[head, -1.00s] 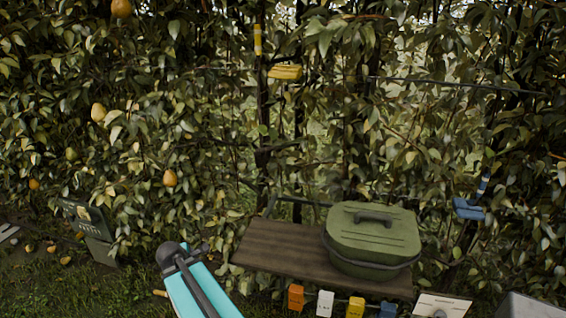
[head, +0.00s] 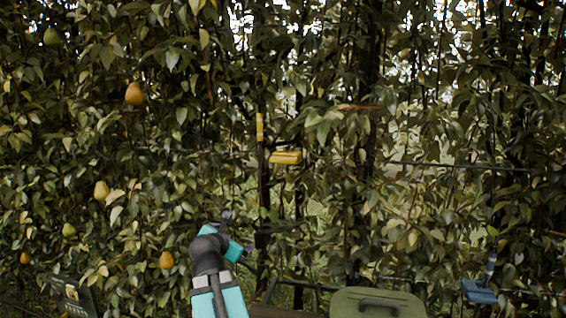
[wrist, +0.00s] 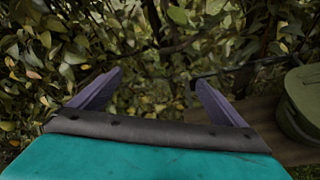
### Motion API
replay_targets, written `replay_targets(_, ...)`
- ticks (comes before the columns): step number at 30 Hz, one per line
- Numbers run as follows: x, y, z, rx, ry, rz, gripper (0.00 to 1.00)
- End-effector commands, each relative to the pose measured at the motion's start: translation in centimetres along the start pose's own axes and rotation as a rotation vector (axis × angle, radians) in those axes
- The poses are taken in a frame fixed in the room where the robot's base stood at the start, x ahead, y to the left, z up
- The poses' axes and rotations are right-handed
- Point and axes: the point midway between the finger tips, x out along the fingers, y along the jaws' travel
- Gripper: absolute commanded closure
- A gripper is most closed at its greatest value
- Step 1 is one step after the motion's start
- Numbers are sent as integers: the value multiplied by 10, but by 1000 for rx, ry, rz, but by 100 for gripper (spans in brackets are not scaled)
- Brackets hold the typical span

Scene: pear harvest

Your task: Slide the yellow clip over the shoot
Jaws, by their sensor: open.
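A yellow clip (head: 285,157) is in the head view, in the foliage just above the middle. A vertical yellow band (head: 260,127) shows up and left of it, on a dark upright stem. Which stem is the shoot, I cannot tell. My arm rises from the bottom of the head view, below and left of the clip; its fingertips are not clear there. The yellow clip does not show in the wrist view.
A green lidded container (head: 378,302) stands low in the head view, and at the right edge of the wrist view on a wooden board (wrist: 262,120). A blue clip (head: 479,291) is at lower right. Leaves, stems and several pears fill the hedge.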

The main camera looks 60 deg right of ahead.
Motion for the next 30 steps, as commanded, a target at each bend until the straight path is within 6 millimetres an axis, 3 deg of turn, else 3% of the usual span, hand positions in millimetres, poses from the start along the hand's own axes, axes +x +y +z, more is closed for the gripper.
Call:
replay_targets(1,-6,1,26,-30,-38,7,5)
replay_targets(9,-42,-2,144,-233,-233,8,5)
replay_targets(15,-75,-7,215,-369,-358,-20,5)
replay_targets(21,-94,-12,250,-444,-422,-46,5)
replay_targets(30,-97,-12,254,-457,-431,-50,5)
